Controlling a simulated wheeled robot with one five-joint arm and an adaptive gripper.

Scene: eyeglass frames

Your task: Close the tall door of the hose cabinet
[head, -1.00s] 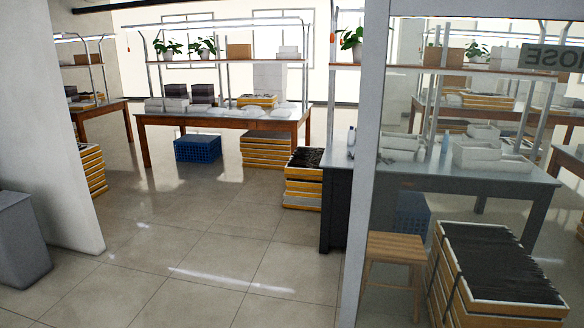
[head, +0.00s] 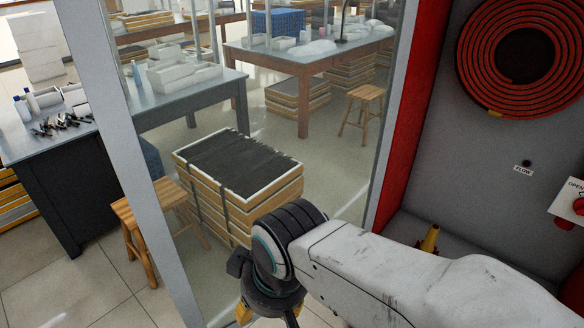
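The hose cabinet (head: 450,150) stands open at the right, with a red edge, a grey inside and a coiled red hose (head: 480,55) at its upper part. Its tall door is a clear glass pane with a pale frame (head: 140,175); it stands swung open, reaching left from the red edge. Tables and boxes show through the glass. My gripper (head: 267,313) is at the bottom centre, pointing down, on the near side of the door as seen. Two yellow finger parts show apart, but the fingertips are cut off by the picture's edge. I see no contact with the door.
A wooden stool (head: 150,215) and stacked crates of dark rods (head: 240,170) stand beyond or beside the door. A dark-sided table (head: 60,180) is at the left. A valve with an OPEN label (head: 572,205) is inside the cabinet. Tiled floor is clear at lower left.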

